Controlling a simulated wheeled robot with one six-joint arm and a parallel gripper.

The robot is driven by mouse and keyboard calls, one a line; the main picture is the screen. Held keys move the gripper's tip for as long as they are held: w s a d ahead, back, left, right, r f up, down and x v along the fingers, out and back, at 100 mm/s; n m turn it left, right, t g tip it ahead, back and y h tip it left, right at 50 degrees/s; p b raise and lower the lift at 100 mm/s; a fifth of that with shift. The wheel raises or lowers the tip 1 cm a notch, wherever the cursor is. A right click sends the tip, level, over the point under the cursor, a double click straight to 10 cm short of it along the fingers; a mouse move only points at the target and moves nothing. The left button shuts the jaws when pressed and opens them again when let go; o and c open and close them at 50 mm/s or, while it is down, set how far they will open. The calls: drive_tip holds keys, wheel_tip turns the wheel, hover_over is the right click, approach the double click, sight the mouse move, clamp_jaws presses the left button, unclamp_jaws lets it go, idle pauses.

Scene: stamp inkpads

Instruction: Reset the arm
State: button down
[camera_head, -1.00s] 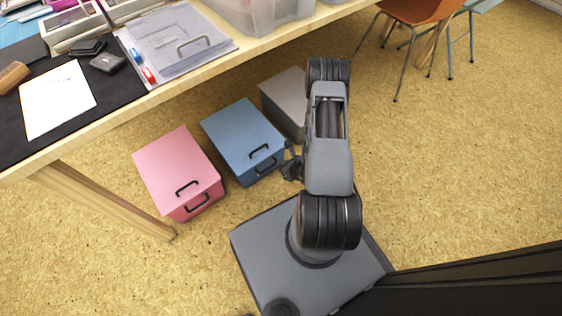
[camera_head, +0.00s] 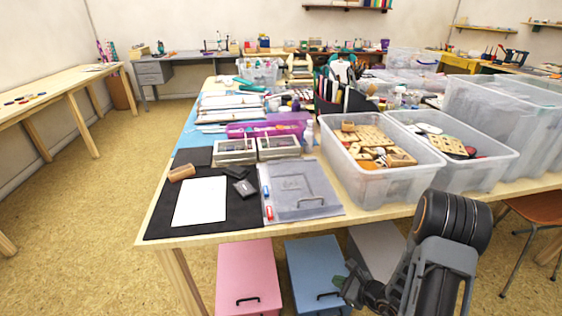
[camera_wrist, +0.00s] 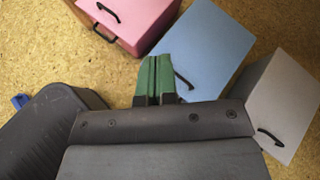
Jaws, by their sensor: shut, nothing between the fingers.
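My gripper (camera_head: 346,284) is low at the front of the worktable, just in front of the blue box (camera_head: 318,278). In the wrist view its two green fingers (camera_wrist: 155,78) are together with nothing between them, and they overlap the blue box (camera_wrist: 207,50) in the picture. My arm is folded, with its dark joint up near the table's front edge. On the table's black mat (camera_head: 160,225) lie a wooden stamp (camera_head: 182,172), a white sheet (camera_head: 200,202) and two small dark inkpads (camera_head: 236,172) (camera_head: 244,188).
Pink (camera_head: 247,275) and grey (camera_head: 378,248) boxes stand beside the blue one under the table. Clear bins (camera_head: 375,185) and a clear folder (camera_head: 300,192) are on the tabletop. An orange chair (camera_head: 535,208) is at right. Open floor (camera_head: 110,180) lies at left.

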drive_tip(key=s+a+r+n+g+p, duration=0.2)
drive_tip(key=r+n+p, duration=0.25)
drive_tip(key=r, duration=0.45)
drive_tip(key=s+a+r+n+g+p, duration=0.25)
drive_tip(key=r+n, duration=0.25)
drive_tip(key=r, duration=0.4)
drive_tip(key=s+a+r+n+g+p, duration=0.1)
drive_tip(key=a+r+n+g+p, duration=0.2)
drive_tip(key=r, duration=0.7)
drive_tip(key=s+d+r+n+t+h+p, duration=0.1)
drive_tip(key=s+r+n+h+p, duration=0.1)
drive_tip(key=r+n+p, duration=0.2)
drive_tip(key=s+d+r+n+h+p, duration=0.2)
drive_tip(key=r+n+h+p, duration=0.1)
drive_tip(key=r, duration=0.8)
drive_tip(key=s+d+r+n+t+h+p, duration=0.1)
drive_tip(key=s+d+r+n+h+p, duration=0.1)
drive_tip(key=r+n+p, duration=0.3)
wheel_tip(320, 180, up, 3)
drive_tip(key=shift+r+t+h+p, duration=0.1)
drive_tip(key=shift+t+h+p, duration=0.25)
drive_tip(key=shift+h+p, duration=0.35)
drive_tip(key=shift+d, duration=0.1)
